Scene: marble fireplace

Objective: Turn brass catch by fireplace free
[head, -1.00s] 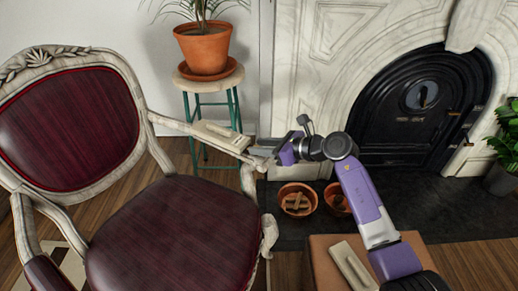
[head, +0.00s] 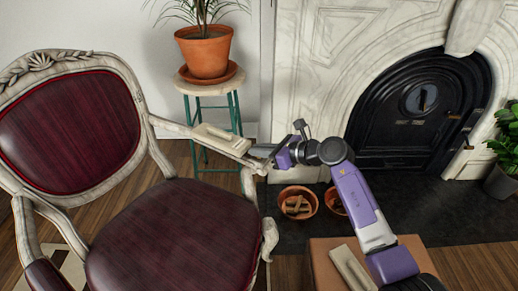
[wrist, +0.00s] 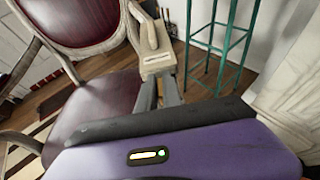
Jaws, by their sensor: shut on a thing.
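My gripper (head: 262,151) is at the front end of the chair's right-hand armrest. Its two grey fingers (wrist: 158,93) reach the near end of a cream block with a raised handle (head: 216,135), which also shows in the wrist view (wrist: 157,64). The fingers appear shut on that end; the exact contact is small and partly hidden. The block lies along the armrest. The black fireplace door (head: 405,125) stands to the right, away from my gripper. Small fittings show along its right edge, but I cannot tell whether one is the brass catch.
The maroon chair (head: 175,235) fills the left. A potted plant (head: 204,52) stands on a teal-legged stool (head: 183,86). Terracotta pots (head: 297,203) sit on the dark hearth. A similar cream block (head: 352,268) lies on a brown box (head: 322,262) in front.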

